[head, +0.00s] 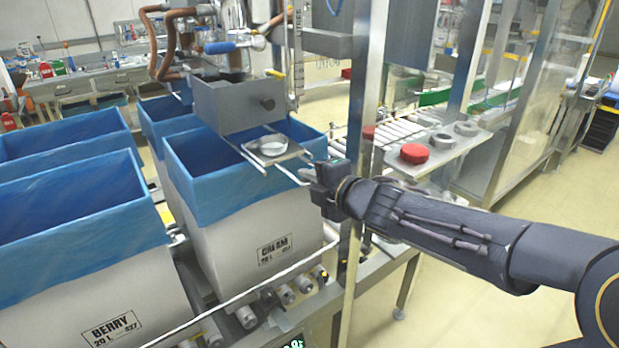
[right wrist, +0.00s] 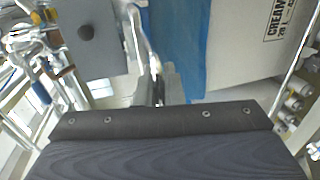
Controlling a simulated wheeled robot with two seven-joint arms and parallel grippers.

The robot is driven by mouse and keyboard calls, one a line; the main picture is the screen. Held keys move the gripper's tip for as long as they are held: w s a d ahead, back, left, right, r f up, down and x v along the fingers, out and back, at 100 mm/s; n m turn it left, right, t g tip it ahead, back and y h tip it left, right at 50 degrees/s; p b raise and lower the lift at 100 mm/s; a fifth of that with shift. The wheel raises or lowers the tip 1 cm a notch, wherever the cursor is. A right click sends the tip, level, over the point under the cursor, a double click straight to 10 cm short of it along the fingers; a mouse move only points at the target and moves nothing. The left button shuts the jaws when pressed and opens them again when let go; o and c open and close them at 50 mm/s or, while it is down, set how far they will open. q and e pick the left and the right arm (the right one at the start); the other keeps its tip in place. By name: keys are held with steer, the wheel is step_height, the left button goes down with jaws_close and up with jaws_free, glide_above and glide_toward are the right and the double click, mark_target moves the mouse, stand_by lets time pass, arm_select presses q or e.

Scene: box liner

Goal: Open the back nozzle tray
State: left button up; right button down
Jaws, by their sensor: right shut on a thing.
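The back nozzle tray (head: 272,151) is a small flat metal tray below the grey nozzle box (head: 237,103) in the head view. A round whitish dish (head: 273,148) sits on it. The tray's thin metal handle (head: 298,178) reaches right toward my right gripper (head: 318,180). My right gripper is shut on the handle; its fingers also show in the right wrist view (right wrist: 158,88), with the handle (right wrist: 143,35) running up from between them. The exact contact is partly hidden by the fingers. My left gripper is not in view.
A blue-lined box marked CREAM (head: 262,235) stands under the tray, with a blue-lined BERRY box (head: 95,290) at front left. A metal post (head: 362,130) rises close to my right forearm. Red and grey lids (head: 414,153) lie on a shelf to the right.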

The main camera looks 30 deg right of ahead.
steer(key=c, duration=1.8)
jaws_free()
steer(key=p+v, duration=0.3)
steer(key=v, duration=0.4)
steer(key=shift+s+r+p, duration=0.15)
steer(key=shift+s+p, duration=0.15)
steer(key=shift+s, duration=0.1)
